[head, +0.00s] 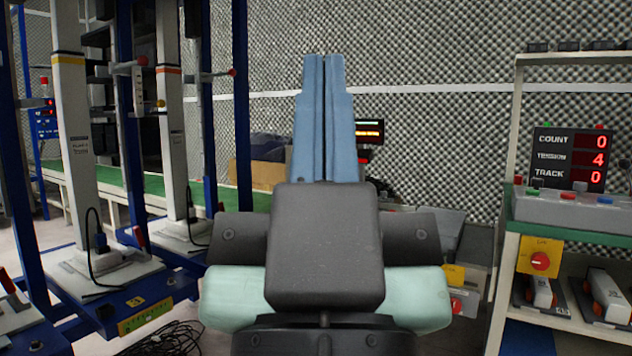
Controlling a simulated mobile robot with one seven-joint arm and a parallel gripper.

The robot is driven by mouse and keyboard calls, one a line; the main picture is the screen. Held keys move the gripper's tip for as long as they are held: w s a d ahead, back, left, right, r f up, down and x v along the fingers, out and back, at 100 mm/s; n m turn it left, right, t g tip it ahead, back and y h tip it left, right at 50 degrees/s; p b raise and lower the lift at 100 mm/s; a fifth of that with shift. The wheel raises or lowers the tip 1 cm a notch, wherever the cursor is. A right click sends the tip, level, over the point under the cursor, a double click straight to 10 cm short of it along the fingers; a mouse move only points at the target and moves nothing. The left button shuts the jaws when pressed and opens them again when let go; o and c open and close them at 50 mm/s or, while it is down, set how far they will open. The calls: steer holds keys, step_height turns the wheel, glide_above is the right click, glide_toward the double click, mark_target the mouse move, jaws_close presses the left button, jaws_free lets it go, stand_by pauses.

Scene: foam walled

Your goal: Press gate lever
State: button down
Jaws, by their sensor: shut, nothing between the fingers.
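My gripper (323,62) is in the middle of the head view, pointing forward and up. Its two long blue fingers lie side by side, shut, with nothing between them. I cannot tell which of these, if either, is the gate lever. My gripper and wrist hide what is straight ahead.
White columns (75,150) on blue bases stand at left, with black cables (165,340) on the floor. A green conveyor (110,181) runs behind. At right, a shelf unit (505,200) carries a counter display (569,160). A patterned foam wall (400,60) closes the back.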

step_height(320, 180, up, 25)
steer(key=p, duration=2.2)
steer(key=shift+r+p, duration=0.15)
steer(key=shift+p, duration=0.15)
